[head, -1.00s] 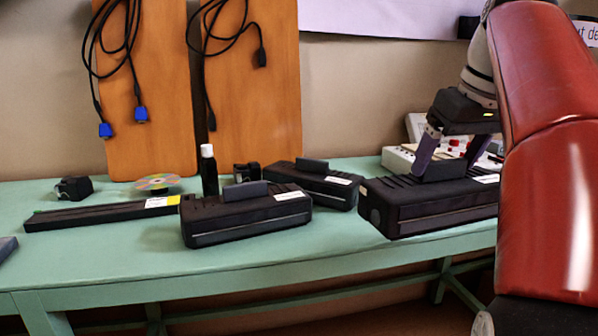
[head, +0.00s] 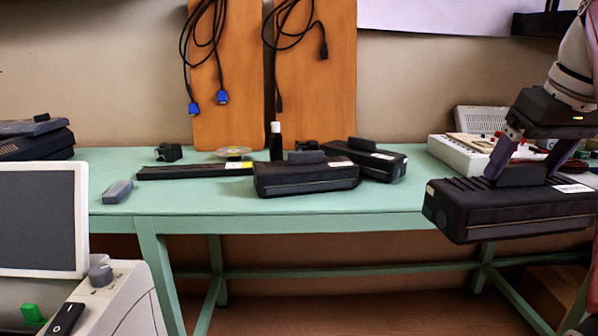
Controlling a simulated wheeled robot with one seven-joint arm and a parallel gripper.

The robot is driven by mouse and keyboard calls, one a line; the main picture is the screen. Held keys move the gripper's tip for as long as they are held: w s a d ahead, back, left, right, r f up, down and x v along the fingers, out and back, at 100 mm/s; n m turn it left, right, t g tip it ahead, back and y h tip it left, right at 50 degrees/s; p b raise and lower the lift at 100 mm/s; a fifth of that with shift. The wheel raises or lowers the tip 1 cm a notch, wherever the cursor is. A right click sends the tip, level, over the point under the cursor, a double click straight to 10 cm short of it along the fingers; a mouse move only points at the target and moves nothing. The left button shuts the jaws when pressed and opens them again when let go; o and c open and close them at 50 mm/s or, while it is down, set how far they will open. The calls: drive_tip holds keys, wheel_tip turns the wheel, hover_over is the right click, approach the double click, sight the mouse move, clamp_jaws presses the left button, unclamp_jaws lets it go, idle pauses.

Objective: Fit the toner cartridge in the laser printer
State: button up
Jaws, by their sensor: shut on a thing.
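My gripper (head: 522,172) is at the right of the head view, shut on the raised handle of a black toner cartridge (head: 510,213) with a white label. The cartridge hangs level in front of the table's edge, clear of the tabletop. Two similar black cartridges with handles rest on the table, a nearer one (head: 307,179) and one behind it to the right (head: 372,163). A grey-white machine with a flat panel (head: 38,218) and a knob stands in the left foreground. I cannot tell whether it is the laser printer; no open cartridge bay shows.
The green table (head: 200,205) holds a long thin black cartridge (head: 195,172), a dark bottle (head: 276,142), a disc (head: 233,152), a grey mouse-like object (head: 117,191) and a white device (head: 465,150). A dark machine (head: 35,140) sits at far left. The front edge is mostly clear.

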drive_tip(key=shift+w+a+f, duration=0.3)
drive_tip(key=shift+w+f, duration=0.15)
drive_tip(key=shift+f, duration=0.3)
drive_tip(key=w+a+f, duration=0.2)
drive_tip(key=a+f, duration=0.3)
drive_tip(key=f, duration=1.4)
drive_tip(key=w+a+f, duration=0.3)
drive_tip(key=a+f, duration=0.3)
drive_tip(key=f, duration=1.3)
drive_tip(key=w+a+f+m, duration=0.1)
drive_tip(key=w+a+f, duration=0.2)
drive_tip(key=f, duration=1.6)
drive_tip(key=shift+w+a, duration=0.25)
drive_tip(key=shift+a, duration=0.95)
drive_tip(key=shift+r, duration=0.15)
